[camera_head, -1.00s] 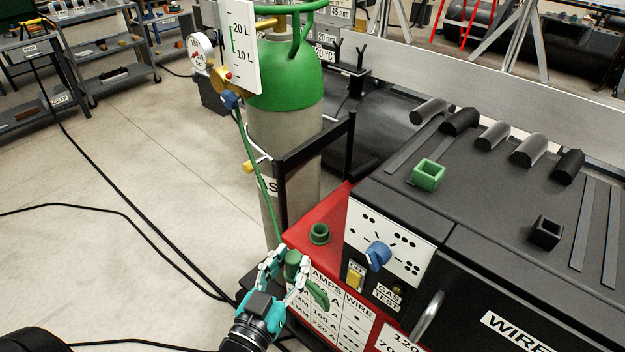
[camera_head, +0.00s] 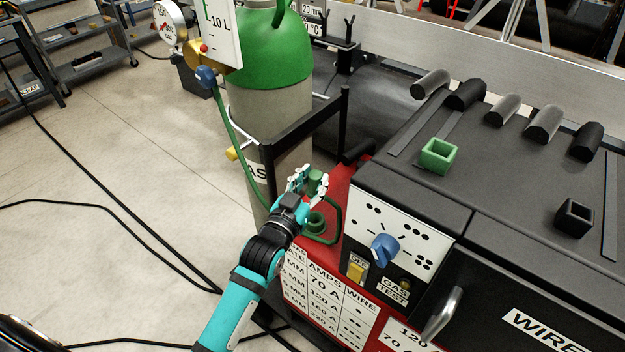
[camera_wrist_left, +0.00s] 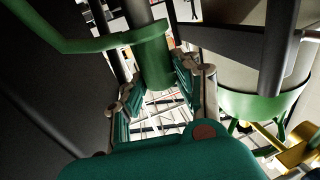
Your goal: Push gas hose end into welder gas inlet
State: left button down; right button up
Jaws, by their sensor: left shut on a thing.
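The green hose end (camera_head: 317,183) is a short thick cylinder held by my left gripper (camera_head: 307,180), which is shut on it. In the left wrist view the hose end (camera_wrist_left: 152,55) stands between the two fingers (camera_wrist_left: 160,92). The welder gas inlet (camera_head: 316,222) is a green ring on the red ledge. The hose end is apart from the inlet, beyond it on the gas bottle side; its exact height is unclear. The green hose (camera_head: 231,125) comes down from the blue regulator fitting (camera_head: 206,77), and a loop lies around the inlet's right side. My right gripper is not in view.
The grey and green gas bottle (camera_head: 268,50) stands behind, with a black frame (camera_head: 308,133) close to my gripper. The welder's control panel (camera_head: 390,225) rises right of the ledge. Black cables (camera_head: 120,215) lie on the open floor at left.

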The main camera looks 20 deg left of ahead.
aim_at(313, 195)
pick_arm(q)
jog(key=shift+r, duration=0.2)
jog(key=shift+s+f+b, duration=0.1)
jog(key=shift+f+b, duration=0.2)
jog(key=shift+f, duration=0.4)
notch_tip(313, 195, down, 4)
jog(key=shift+b, duration=1.25)
jog(key=shift+f, duration=0.3)
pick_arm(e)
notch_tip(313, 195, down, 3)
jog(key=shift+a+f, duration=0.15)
pick_arm(q)
jog(key=shift+p, duration=0.6)
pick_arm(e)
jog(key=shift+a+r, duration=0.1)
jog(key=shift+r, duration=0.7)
pick_arm(q)
jog(key=shift+f, duration=0.3)
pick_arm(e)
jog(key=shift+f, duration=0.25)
pick_arm(q)
jog(key=shift+f+b, duration=1.25)
jog(key=shift+f, duration=0.4)
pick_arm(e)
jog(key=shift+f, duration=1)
